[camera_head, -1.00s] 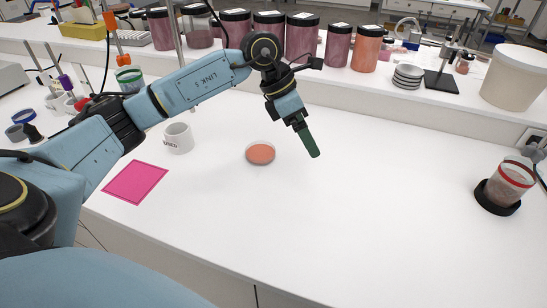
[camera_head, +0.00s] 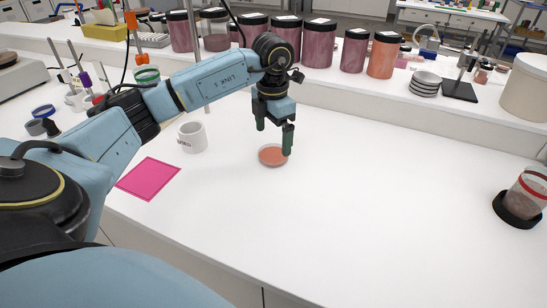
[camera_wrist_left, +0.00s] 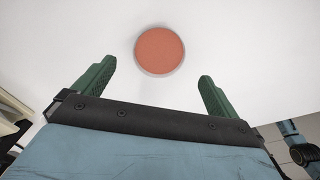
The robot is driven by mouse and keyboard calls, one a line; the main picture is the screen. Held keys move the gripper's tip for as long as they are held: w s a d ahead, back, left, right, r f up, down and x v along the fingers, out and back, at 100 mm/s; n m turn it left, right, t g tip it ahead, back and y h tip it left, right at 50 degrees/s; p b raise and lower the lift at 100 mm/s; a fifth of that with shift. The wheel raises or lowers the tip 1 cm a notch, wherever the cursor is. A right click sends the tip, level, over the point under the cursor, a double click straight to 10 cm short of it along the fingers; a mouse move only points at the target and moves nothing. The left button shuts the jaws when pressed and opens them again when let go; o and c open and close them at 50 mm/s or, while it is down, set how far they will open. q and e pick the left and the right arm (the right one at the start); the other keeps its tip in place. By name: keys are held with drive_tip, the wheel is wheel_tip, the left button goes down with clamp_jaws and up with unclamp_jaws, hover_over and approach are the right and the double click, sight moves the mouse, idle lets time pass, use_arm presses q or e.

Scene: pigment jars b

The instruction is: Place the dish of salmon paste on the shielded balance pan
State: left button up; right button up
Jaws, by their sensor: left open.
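The dish of salmon paste (camera_head: 268,159), a shallow round dish with an orange-pink fill, sits on the white bench top. It also shows in the left wrist view (camera_wrist_left: 160,50), just beyond the fingertips. My left gripper (camera_head: 275,138) is open and empty, pointing down close to the dish, with one green finger overlapping the dish's right edge in the head view. In the left wrist view its two fingers (camera_wrist_left: 157,74) are spread wide. A grey device with a round metal top (camera_head: 15,72) is cut by the left edge; I cannot tell whether it is the shielded balance.
A white mug (camera_head: 192,138) and a pink mat (camera_head: 148,178) lie left of the dish. A jar in a black ring holder (camera_head: 517,209) stands at the far right. Large pigment jars (camera_head: 316,44) line the raised back shelf. The bench right of the dish is clear.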

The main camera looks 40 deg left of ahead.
sight(273, 156)
use_arm(q)
drive_tip(key=f, duration=0.5)
drive_tip(key=shift+w+f+b, duration=0.15)
drive_tip(key=shift+w+b, duration=0.05)
drive_tip(key=shift+b, duration=0.1)
drive_tip(key=c, duration=1.1)
